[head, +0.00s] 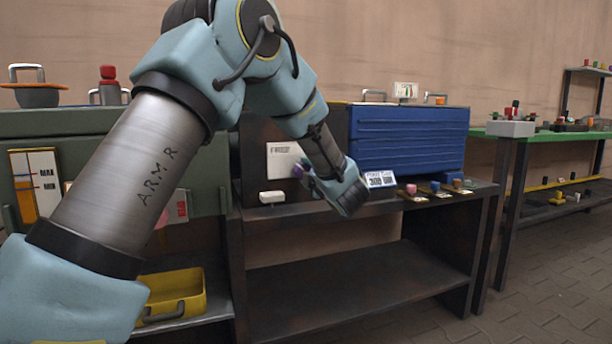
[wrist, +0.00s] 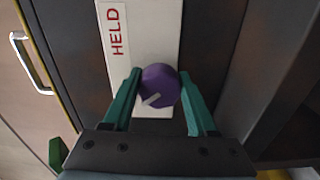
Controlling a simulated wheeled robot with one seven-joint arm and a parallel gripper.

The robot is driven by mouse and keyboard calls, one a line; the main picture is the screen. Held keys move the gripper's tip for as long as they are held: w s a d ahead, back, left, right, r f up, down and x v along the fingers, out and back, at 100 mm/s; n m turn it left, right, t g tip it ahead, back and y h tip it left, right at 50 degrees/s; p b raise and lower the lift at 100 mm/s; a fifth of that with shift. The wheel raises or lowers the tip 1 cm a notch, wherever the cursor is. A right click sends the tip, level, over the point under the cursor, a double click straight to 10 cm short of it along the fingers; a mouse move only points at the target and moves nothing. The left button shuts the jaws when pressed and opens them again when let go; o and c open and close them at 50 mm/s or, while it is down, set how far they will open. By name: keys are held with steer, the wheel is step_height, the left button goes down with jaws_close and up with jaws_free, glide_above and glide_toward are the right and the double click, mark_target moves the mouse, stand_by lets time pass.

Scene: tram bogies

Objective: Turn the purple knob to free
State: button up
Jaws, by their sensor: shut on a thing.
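The purple knob (wrist: 159,86) sits on a white plate (wrist: 150,40) in the wrist view. Its white pointer mark points to the lower left of the picture. Red lettering on the plate reads HELD, up and left of the knob. No free label is legible in the wrist view. My gripper (wrist: 160,90) has its two green fingers on either side of the knob and is shut on it.
A dark workbench (head: 340,275) stands below my gripper. A blue ribbed box (head: 408,138) and several small coloured knobs are to the right. A white handle (head: 272,197) is just left of my gripper. A yellow bin (head: 172,296) sits low at left. Paved floor is open at lower right.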

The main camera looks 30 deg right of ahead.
steer(key=shift+f, duration=0.1)
steer(key=o, duration=1.4)
steer(key=shift+c, duration=0.2)
steer(key=s+a+p, duration=0.1)
steer(key=s, duration=0.9)
steer(key=shift+s+a+p, duration=0.2)
steer(key=shift+s+p, duration=0.2)
